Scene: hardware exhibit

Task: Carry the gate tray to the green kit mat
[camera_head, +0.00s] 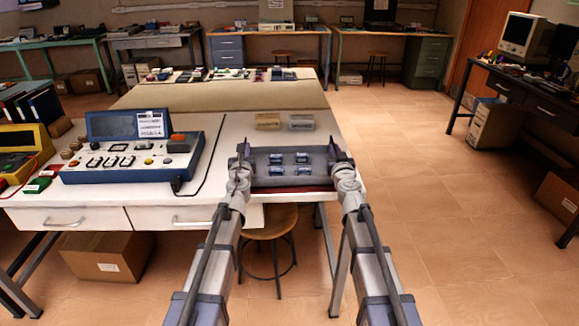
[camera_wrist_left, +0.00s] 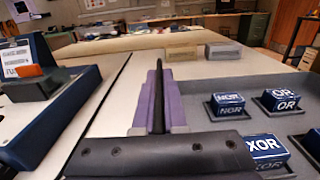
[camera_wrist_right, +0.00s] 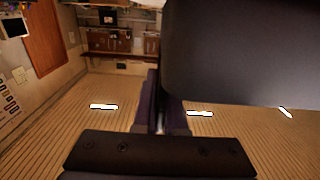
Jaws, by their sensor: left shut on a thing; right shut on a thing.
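The gate tray (camera_head: 318,167) is a shallow grey tray at the near right corner of the white table, with several blue gate blocks (camera_head: 303,158) in it. Labels NOR, OR and XOR show in the left wrist view, where the tray floor (camera_wrist_left: 250,92) lies right of the fingers. My left gripper (camera_head: 243,158) is shut on the tray's left wall. My right gripper (camera_head: 339,160) is shut on its right wall. A dark slab, likely the tray's side (camera_wrist_right: 250,50), fills much of the right wrist view. I cannot make out a green kit mat.
A red strip (camera_head: 292,190) shows under the tray's near edge; a gap there cannot be told. A blue-and-white console (camera_head: 135,160) and black cable stand left. Two small boxes (camera_head: 268,121) lie behind the tray. A stool (camera_head: 268,225) stands below. Floor (camera_head: 440,200) is clear to the right.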

